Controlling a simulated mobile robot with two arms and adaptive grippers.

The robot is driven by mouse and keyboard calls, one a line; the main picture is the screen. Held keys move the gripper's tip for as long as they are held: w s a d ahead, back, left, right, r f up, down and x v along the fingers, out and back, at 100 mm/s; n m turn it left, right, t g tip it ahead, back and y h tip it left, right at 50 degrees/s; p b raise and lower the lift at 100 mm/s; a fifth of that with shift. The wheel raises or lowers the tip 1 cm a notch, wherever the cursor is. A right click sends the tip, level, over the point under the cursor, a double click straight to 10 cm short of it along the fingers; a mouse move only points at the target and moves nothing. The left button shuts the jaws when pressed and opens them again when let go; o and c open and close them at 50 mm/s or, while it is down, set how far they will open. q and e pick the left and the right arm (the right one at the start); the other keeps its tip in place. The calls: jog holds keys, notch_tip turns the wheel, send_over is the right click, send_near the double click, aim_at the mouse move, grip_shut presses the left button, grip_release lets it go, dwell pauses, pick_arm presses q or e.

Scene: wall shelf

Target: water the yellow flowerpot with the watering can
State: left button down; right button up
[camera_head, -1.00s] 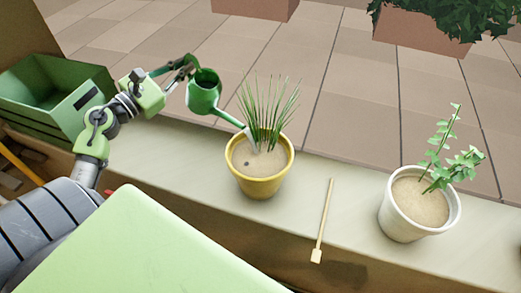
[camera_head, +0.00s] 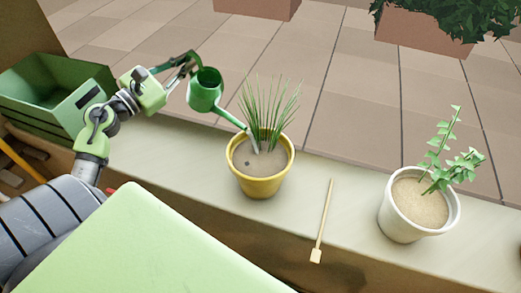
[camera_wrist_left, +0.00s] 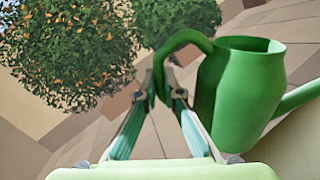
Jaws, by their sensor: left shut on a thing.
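The green watering can (camera_head: 204,91) is held in the air to the upper left of the yellow flowerpot (camera_head: 259,184). Its spout slopes down to the right, and the spout's end shows over the pot's soil, beside the grassy plant. My left gripper (camera_head: 188,62) is shut on the can's handle. In the left wrist view the fingers (camera_wrist_left: 160,88) close around the green handle, and the can's body (camera_wrist_left: 238,95) is on the right. The yellow pot stands upright on the ledge with dark spots on its soil. My right gripper is not in view.
A white pot (camera_head: 405,229) with a leafy plant stands on the ledge at right. A small wooden stick tool (camera_head: 324,218) lies between the pots. A green crate (camera_head: 48,97) is at the far left. A planter with a bush (camera_head: 422,33) is at the back.

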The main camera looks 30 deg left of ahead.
pick_arm(q)
jog(key=shift+d+r, duration=0.1)
jog(key=shift+r, duration=0.15)
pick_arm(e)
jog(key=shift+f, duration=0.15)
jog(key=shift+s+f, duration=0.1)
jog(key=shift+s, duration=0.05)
